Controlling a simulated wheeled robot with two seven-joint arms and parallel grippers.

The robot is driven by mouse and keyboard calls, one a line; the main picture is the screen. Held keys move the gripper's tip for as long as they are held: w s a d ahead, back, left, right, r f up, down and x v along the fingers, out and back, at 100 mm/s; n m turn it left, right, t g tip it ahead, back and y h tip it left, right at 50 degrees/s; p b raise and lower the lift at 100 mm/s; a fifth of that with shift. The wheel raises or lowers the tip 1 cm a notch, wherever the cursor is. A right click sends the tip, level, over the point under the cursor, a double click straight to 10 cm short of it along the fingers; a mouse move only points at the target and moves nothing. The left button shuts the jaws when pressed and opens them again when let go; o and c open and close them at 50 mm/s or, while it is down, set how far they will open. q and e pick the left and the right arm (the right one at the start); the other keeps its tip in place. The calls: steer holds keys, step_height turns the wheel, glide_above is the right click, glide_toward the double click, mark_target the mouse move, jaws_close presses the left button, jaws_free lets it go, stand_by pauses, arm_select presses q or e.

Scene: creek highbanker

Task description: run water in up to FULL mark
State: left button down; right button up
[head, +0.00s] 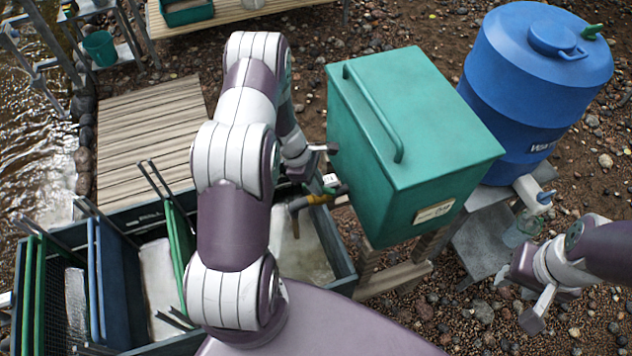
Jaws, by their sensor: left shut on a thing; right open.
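A brass-coloured valve and dark pipe (318,199) stick out low on the left side of the green lidded tank (410,130). My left gripper (318,165) is shut at the valve, seemingly on its handle; my arm and fingers partly hide the grip. Below the pipe, the dark green tub (340,250) holds pale, cloudy water (303,250). No FULL mark can be read in this view. A white label (433,212) on the tank is too small to read. My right gripper (536,300) is open and empty at the lower right, apart from everything.
Blue and green panels (110,280) stand in the tub's left part. A slatted wooden platform (140,135) lies behind.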

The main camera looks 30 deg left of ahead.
stand_by(0.5)
arm_select(q)
steer(key=c, duration=1.1)
jaws_free()
steer(key=v, duration=1.2)
steer(key=shift+s+a+r, duration=0.15)
steer(key=shift+a+r, duration=0.1)
steer(key=shift+r, duration=0.05)
